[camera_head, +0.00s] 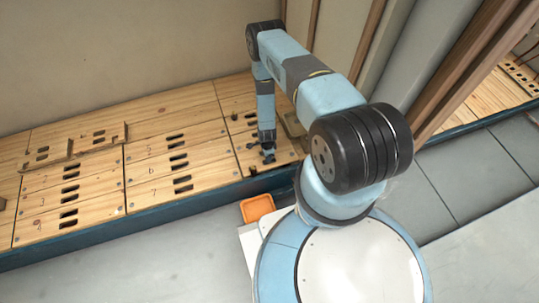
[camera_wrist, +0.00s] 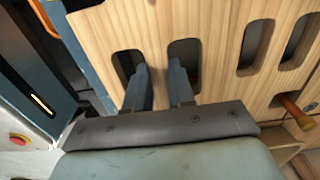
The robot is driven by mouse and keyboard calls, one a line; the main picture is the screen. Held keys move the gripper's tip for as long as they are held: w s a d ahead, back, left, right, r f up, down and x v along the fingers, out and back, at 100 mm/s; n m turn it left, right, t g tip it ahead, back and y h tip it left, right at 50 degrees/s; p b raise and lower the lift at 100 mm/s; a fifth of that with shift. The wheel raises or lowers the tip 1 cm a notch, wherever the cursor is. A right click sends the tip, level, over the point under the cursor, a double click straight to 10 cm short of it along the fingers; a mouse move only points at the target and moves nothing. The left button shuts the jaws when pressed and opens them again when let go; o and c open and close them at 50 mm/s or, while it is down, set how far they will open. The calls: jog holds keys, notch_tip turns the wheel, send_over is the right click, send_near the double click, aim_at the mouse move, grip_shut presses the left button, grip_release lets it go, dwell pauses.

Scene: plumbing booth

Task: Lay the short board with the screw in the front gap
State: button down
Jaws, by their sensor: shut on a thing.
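My gripper (camera_wrist: 160,88) has its two fingers in two neighbouring slots of a pale wooden board (camera_wrist: 218,40), shut on the strip between them. In the head view my gripper (camera_head: 268,155) points down at the front of the right floor section, near the blue front edge. My arm hides part of the board there. A dark opening shows beside the board's edge in the wrist view, by the blue edge. I cannot make out a screw on the board, nor whether the board is resting or raised.
Numbered slotted boards (camera_head: 152,166) fill the floor to the left. Two loose short boards (camera_head: 98,138) (camera_head: 46,154) lie on top there. An orange tray (camera_head: 257,208) stands before the blue edge (camera_head: 150,210). A copper-coloured pipe (camera_wrist: 295,112) is close to the right of my gripper.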

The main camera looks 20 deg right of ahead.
jog(key=shift+f, duration=1.1)
dwell(0.6)
jog(key=c, duration=0.9)
grip_release()
notch_tip(320, 180, up, 14)
jog(key=shift+f, duration=0.2)
